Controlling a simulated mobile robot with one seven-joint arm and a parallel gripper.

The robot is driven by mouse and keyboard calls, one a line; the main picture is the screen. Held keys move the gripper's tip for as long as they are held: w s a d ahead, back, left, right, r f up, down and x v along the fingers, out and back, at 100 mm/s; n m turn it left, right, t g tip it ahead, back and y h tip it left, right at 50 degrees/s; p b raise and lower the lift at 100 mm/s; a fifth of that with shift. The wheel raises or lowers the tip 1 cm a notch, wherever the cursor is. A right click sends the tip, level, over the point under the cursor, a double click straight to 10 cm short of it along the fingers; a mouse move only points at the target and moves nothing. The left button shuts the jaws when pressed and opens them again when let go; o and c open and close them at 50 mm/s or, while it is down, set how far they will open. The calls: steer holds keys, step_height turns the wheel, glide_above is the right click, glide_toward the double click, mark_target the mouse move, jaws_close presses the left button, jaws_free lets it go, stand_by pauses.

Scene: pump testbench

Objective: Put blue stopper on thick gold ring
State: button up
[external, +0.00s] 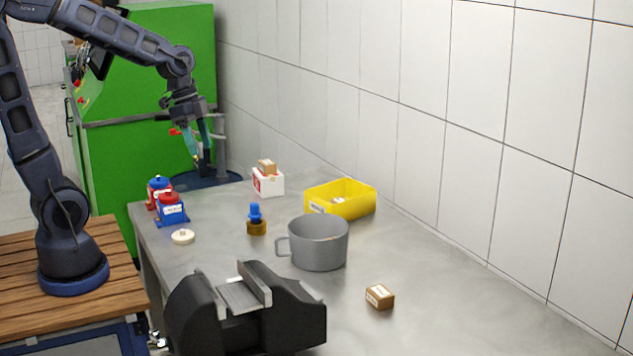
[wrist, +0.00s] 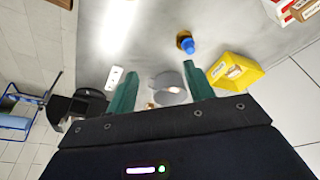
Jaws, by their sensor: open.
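The blue stopper (external: 255,212) sits upright on top of the thick gold ring (external: 257,228) on the grey table. In the wrist view, the blue stopper (wrist: 189,47) and a bit of the gold ring (wrist: 183,37) show near the top middle. My gripper (external: 203,165) is raised at the far left end of the table, well away from both. Its green fingers are apart and empty, and they also show in the wrist view (wrist: 160,90).
A grey pot (external: 319,245), a yellow bin (external: 341,200) and a black vise (external: 245,312) stand around the ring. Red and blue bottles (external: 170,208) and a white disc (external: 183,237) are to its left. A small box (external: 380,297) lies at the front right.

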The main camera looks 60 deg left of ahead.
steer(key=s+a+r+n+t+y, duration=0.1)
steer(key=s+r+n, duration=0.2)
steer(key=s, duration=0.4)
steer(key=s+a+r+n+t+y, duration=0.1)
steer(key=s+a+r+n, duration=0.1)
steer(key=s+n, duration=0.4)
steer(key=shift+s+a+r+t, duration=0.25)
steer(key=shift+s+r+t, duration=0.05)
steer(key=shift+s+r, duration=0.1)
stand_by(0.5)
